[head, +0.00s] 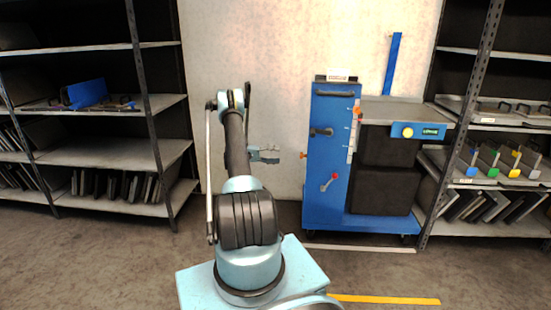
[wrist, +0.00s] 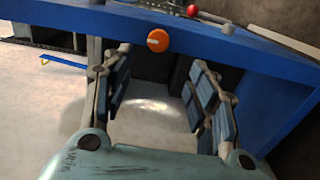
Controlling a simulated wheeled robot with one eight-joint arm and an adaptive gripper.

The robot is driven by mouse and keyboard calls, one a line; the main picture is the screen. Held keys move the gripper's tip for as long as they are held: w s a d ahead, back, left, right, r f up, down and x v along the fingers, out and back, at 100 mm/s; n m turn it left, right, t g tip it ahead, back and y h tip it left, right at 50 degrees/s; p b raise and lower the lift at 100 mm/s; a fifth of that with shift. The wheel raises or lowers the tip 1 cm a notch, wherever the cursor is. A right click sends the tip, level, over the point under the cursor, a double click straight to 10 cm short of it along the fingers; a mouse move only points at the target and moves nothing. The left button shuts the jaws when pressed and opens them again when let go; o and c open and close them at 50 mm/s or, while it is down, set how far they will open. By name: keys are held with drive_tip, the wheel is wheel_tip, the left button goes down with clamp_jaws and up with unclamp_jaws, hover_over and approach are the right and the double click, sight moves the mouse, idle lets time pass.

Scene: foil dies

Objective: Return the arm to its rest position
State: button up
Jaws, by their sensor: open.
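My arm stands upright in the middle of the head view. My gripper (head: 264,154) points to the right, left of the blue cart (head: 318,185) and apart from it in the picture. In the wrist view my gripper (wrist: 160,95) is open, with its two padded fingers spread and nothing between them. Beyond the fingers a blue panel with an orange knob (wrist: 158,40) crosses the view. A red ball-ended lever (wrist: 193,11) shows at the top.
A dark shelf rack (head: 100,155) stands at the left with folders and a blue item. Another rack (head: 490,125) at the right holds dies with coloured tabs. Dark blocks (head: 385,190) sit on the cart. A yellow strip (head: 390,300) lies on the floor.

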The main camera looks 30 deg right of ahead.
drive_tip(key=s+a+r+n+t+y, duration=0.1)
drive_tip(key=s+a+r+t, duration=0.15)
drive_tip(key=r, duration=0.55)
drive_tip(key=s+a+r+n+t+y, duration=0.1)
drive_tip(key=a+r+n+t, duration=0.15)
drive_tip(key=r, duration=0.65)
drive_tip(key=s+a+r+n+t+y, duration=0.1)
drive_tip(key=s+a+r+t+y, duration=0.25)
drive_tip(key=s+a+r, duration=0.7)
drive_tip(key=s+a+f+n+t+y, duration=0.1)
drive_tip(key=s+a+y, duration=0.1)
drive_tip(key=s+a, duration=0.65)
drive_tip(key=s+a+f+n+t+y, duration=0.1)
drive_tip(key=s+a+f+y, duration=0.3)
drive_tip(key=s, duration=0.7)
drive_tip(key=s+a+f+y, duration=0.2)
drive_tip(key=s+a+f, duration=0.2)
drive_tip(key=s+a, duration=0.2)
drive_tip(key=s+a+f+t+y, duration=0.1)
drive_tip(key=s+a+f, duration=0.3)
drive_tip(key=s, duration=0.5)
drive_tip(key=shift+s+a+y, duration=0.35)
drive_tip(key=shift+s+a, duration=0.05)
drive_tip(key=shift+a, duration=0.7)
drive_tip(key=shift+c, duration=0.3)
